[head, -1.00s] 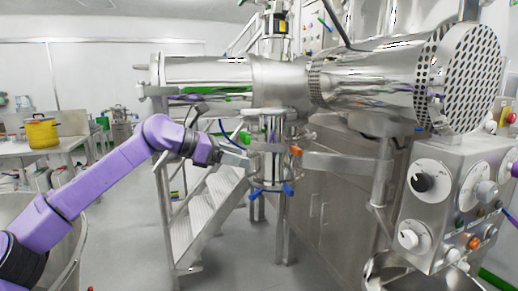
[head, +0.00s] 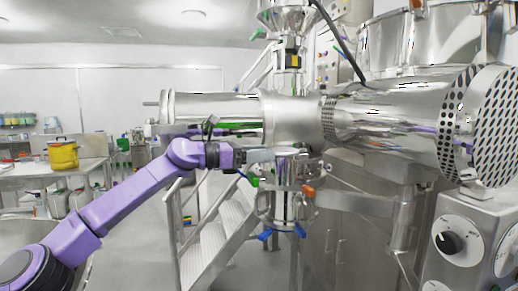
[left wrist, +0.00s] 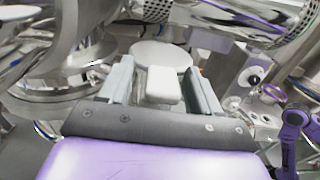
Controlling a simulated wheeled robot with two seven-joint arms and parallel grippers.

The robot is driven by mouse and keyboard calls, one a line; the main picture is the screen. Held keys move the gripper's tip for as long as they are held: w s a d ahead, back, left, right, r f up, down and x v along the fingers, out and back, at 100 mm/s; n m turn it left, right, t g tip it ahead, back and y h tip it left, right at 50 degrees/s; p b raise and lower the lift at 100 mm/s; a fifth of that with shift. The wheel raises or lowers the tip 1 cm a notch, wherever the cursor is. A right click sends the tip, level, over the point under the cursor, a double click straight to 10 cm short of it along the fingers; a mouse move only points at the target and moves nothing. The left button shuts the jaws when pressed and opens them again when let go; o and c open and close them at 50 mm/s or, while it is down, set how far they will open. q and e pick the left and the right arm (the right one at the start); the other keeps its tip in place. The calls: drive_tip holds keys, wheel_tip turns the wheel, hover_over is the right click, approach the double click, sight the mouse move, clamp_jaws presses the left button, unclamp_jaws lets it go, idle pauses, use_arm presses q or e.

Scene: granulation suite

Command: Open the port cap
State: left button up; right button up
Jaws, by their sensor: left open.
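The port cap (left wrist: 160,54) looks like a pale round disc in the left wrist view, with a light block-shaped grip (left wrist: 163,86) standing out from it towards me. My left gripper (left wrist: 160,76) is open, with one finger on each side of the block; I cannot tell whether either finger touches it. In the head view my left gripper (head: 263,155) is at the upper left of the small steel vessel (head: 292,185), under the big horizontal cylinder. My right gripper is not in view.
The horizontal steel cylinder (head: 225,110) runs just above my left gripper. Metal steps (head: 215,235) stand below it. A control box with knobs (head: 465,245) is at the lower right. A table with a yellow pot (head: 63,155) stands at the far left, with open floor between.

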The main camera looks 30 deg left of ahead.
use_arm(q)
drive_tip(key=shift+s+a+r, duration=0.15)
drive_tip(key=shift+s+a, duration=0.05)
drive_tip(key=shift+s, duration=0.15)
clamp_jaws()
